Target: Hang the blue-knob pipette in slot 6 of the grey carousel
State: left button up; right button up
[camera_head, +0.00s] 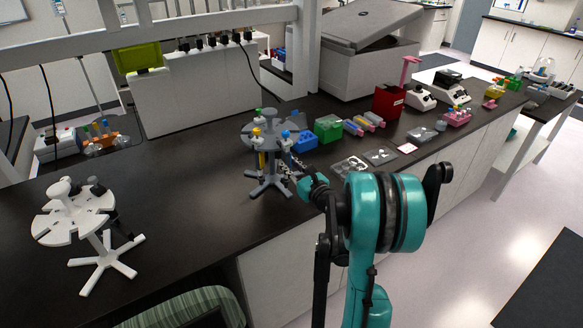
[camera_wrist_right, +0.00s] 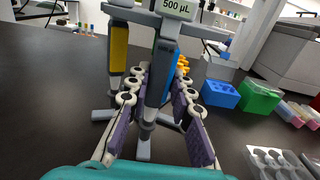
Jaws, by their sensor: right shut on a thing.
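The grey carousel (camera_head: 270,186) stands on the dark bench in the middle of the head view. Pipettes with yellow, green and blue knobs show around its top. The blue-knob pipette (camera_head: 286,135) is at the carousel's right side, upright. In the right wrist view its grey-and-blue body (camera_wrist_right: 170,75) stands between my right gripper's (camera_wrist_right: 155,100) purple-padded fingers, which are shut on it. A plate reading 500 µL shows above it. A yellow pipette (camera_wrist_right: 119,48) hangs just left of it. I cannot read slot numbers or tell whether the pipette rests in a slot. My left gripper is out of view.
A white carousel (camera_head: 105,262) stands at the left. A blue rack (camera_head: 302,142) and a green box (camera_head: 328,128) sit close to the right of the grey carousel. A clear tray (camera_head: 349,166) lies near the bench's front edge. Bench between the carousels is clear.

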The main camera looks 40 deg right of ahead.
jog(key=shift+w, duration=0.7)
jog(key=shift+w+d, duration=0.1)
jog(key=shift+w, duration=0.45)
jog(key=shift+s+f+b, duration=0.1)
jog(key=shift+f+b, duration=0.1)
jog(key=shift+b, duration=0.25)
dwell(0.5)
jog(key=o, duration=0.8)
